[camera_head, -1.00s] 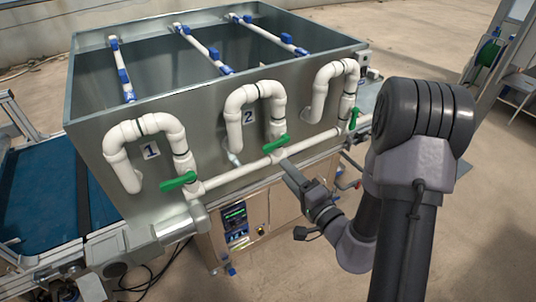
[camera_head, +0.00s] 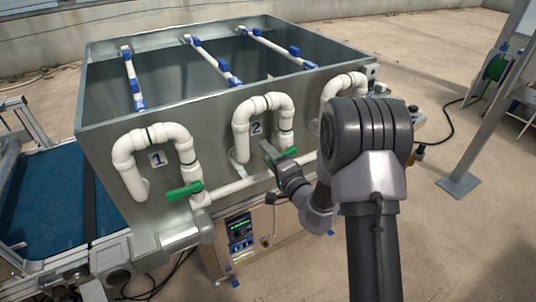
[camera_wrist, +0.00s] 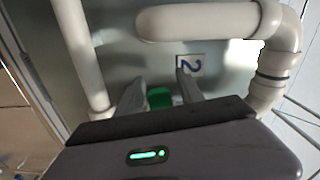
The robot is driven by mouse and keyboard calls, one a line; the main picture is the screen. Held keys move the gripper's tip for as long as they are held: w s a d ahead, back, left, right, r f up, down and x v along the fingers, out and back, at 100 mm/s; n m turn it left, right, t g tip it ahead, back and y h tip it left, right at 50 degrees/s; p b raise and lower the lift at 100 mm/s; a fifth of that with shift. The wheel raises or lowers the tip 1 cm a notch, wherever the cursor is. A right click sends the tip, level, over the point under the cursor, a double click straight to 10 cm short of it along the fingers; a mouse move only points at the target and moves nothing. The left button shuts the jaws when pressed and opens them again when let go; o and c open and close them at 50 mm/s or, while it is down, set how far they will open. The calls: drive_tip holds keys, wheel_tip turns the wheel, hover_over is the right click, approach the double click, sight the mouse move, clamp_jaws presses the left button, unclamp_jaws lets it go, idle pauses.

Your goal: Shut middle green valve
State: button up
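The middle green valve handle (camera_head: 291,151) sits on the white pipe below the number 2 label, partly covered by my gripper (camera_head: 266,148) in the head view. In the wrist view the green handle (camera_wrist: 160,97) shows between the two grey fingers of my gripper (camera_wrist: 161,90). The fingers stand apart, with a gap on each side of the green part; I cannot tell whether either one touches it. The lower part of the handle is hidden behind the gripper body.
The left green valve (camera_head: 184,191) sits below the number 1 label. The right valve is hidden behind my arm. A white horizontal pipe (camera_head: 240,186) runs along the metal tank (camera_head: 105,150). A control box (camera_head: 240,228) is below. A blue conveyor (camera_head: 45,195) stands at left.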

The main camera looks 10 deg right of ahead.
clamp_jaws()
idle(1.2)
